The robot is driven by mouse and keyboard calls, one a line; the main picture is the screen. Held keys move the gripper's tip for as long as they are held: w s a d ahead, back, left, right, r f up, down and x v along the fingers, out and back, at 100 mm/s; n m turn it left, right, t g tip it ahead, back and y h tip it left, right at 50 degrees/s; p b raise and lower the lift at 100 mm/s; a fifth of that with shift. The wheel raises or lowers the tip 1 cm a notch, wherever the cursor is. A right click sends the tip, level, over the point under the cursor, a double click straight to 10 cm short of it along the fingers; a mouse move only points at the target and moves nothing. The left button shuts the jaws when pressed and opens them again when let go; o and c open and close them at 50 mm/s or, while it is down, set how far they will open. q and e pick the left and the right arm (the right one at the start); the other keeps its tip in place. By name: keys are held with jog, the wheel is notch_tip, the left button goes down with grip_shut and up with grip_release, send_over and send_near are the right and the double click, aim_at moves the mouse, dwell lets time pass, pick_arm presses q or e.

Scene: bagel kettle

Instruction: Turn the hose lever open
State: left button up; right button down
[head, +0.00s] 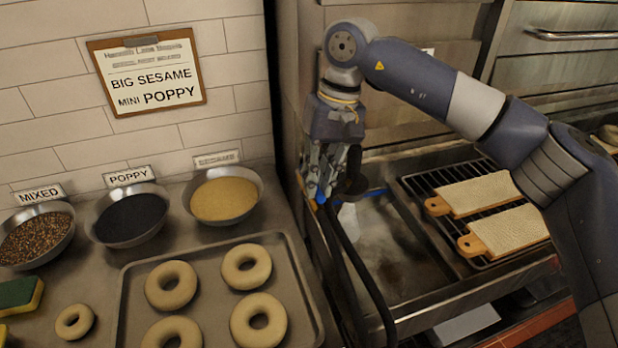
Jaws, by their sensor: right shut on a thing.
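My right gripper (322,192) reaches down from above at the wall-side end of the sink station, beside the black hose (352,262). Its fingers are shut at the hose fitting, where the blue hose lever (376,192) sticks out to the right. The fingers hide most of the lever and the fitting, so the lever's exact angle is hard to tell. The hose runs down in dark loops in front of the metal basin (400,255). My left gripper is not in view.
Two boards (505,230) lie on a dark rack right of the basin. A tray (124,300) of bagels stands left, with bowls of toppings (225,198) behind it. A clipboard sign (150,75) hangs on the tiled wall. My right arm spans above the rack.

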jog(key=shift+r, duration=0.1)
jog(key=c, duration=1.6)
grip_release()
jog(key=shift+c, duration=0.2)
jog(key=shift+o, duration=0.3)
notch_tip(320, 180, up, 12)
jog(key=d, duration=0.2)
jog(key=shift+w+d, duration=0.15)
jog(key=shift+w, duration=0.15)
